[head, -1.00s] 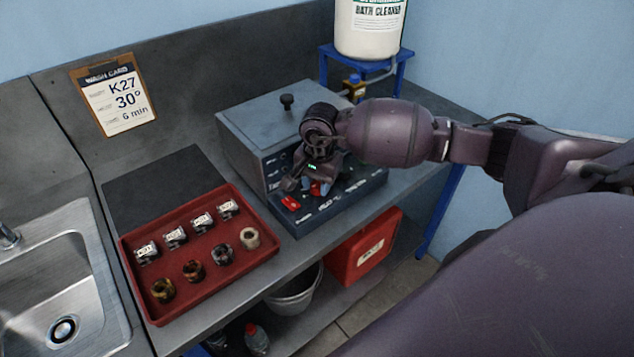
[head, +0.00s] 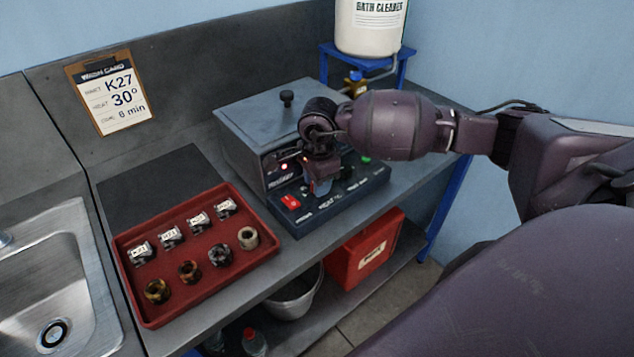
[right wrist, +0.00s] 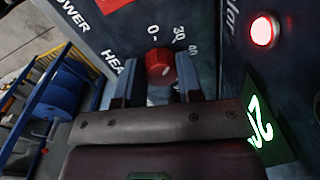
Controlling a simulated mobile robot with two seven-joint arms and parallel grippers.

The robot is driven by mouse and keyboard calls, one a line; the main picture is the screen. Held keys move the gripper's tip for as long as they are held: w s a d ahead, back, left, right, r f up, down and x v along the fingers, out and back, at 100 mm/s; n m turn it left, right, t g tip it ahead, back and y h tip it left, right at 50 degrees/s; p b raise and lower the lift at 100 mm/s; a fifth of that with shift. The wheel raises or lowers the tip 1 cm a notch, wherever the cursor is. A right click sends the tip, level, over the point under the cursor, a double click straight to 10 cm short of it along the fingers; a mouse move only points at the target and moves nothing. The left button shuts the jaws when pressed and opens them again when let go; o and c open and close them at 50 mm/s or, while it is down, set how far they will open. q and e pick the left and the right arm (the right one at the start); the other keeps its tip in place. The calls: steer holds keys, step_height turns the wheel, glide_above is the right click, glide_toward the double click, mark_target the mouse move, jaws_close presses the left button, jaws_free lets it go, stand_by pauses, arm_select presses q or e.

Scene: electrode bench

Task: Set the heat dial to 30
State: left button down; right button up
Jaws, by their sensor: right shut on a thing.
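The heat dial is a small red knob (right wrist: 160,64) on the control panel of the grey bath unit (head: 262,110). In the right wrist view it sits between the two fingers of my right gripper (right wrist: 157,82), which is shut on it. The marks 0, 30 and 40 show around the knob. Its pointer cannot be made out. In the head view my right gripper (head: 320,188) is down at the panel and hides the dial. The wash card (head: 114,97) on the clipboard reads K27, 30° and 6 min. My left gripper is not in view.
A red power switch (head: 290,202) lies just left of my gripper. A red light (head: 284,166) glows on the unit's front, and a green lit display (right wrist: 262,120) shows partly in the wrist view. A red tray (head: 147,307) with labelled blocks and rings stands at left.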

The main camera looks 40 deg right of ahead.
steer(key=shift+m, duration=0.5)
steer(key=o, duration=0.9)
steer(key=r, duration=1.1)
steer(key=shift+s+b, duration=0.2)
steer(key=shift+b, duration=0.1)
steer(key=shift+f, duration=0.1)
